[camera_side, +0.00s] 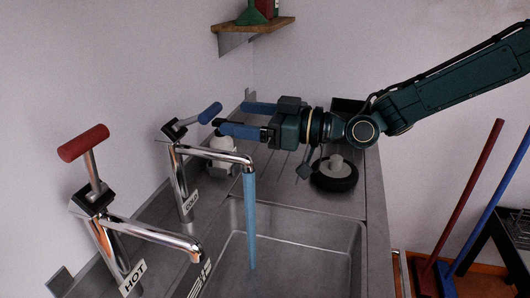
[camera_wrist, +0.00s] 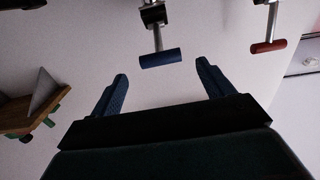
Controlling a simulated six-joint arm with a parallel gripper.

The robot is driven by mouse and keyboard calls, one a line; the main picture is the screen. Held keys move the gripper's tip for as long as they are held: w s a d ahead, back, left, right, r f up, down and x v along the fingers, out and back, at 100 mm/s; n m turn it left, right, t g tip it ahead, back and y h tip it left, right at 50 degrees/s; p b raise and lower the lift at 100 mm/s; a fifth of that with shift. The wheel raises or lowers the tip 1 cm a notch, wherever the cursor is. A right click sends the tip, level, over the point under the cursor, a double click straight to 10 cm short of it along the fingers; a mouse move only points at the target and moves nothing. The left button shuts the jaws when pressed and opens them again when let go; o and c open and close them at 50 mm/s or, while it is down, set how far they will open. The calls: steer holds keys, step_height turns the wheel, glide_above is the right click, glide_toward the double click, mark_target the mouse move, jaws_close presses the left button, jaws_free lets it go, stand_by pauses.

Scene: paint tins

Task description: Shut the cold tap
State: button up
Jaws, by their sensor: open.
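The cold tap (camera_side: 180,170) stands behind the sink, with a COLD label on its body. Its blue lever handle (camera_side: 210,113) is tilted up to the right, and a blue stream of water (camera_side: 250,215) runs from its spout into the sink. My gripper (camera_side: 230,118) is open beside the blue handle, its fingers pointing left. In the wrist view the blue handle (camera_wrist: 160,58) lies just beyond and between the tips of my open gripper (camera_wrist: 160,72), apparently apart from them. The hot tap (camera_side: 110,225) has a red handle (camera_side: 83,143) and a HOT label; no water shows from it.
The steel sink (camera_side: 340,225) is at the front. A black round object with a pale knob (camera_side: 334,175) and a white container (camera_side: 222,148) stand on the counter behind it. A wooden shelf (camera_side: 255,24) with bottles is on the wall above. Red and blue poles stand at the right.

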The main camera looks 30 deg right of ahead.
mark_target(196, 119)
steer(key=shift+x, duration=4.5)
steer(key=c, duration=1.4)
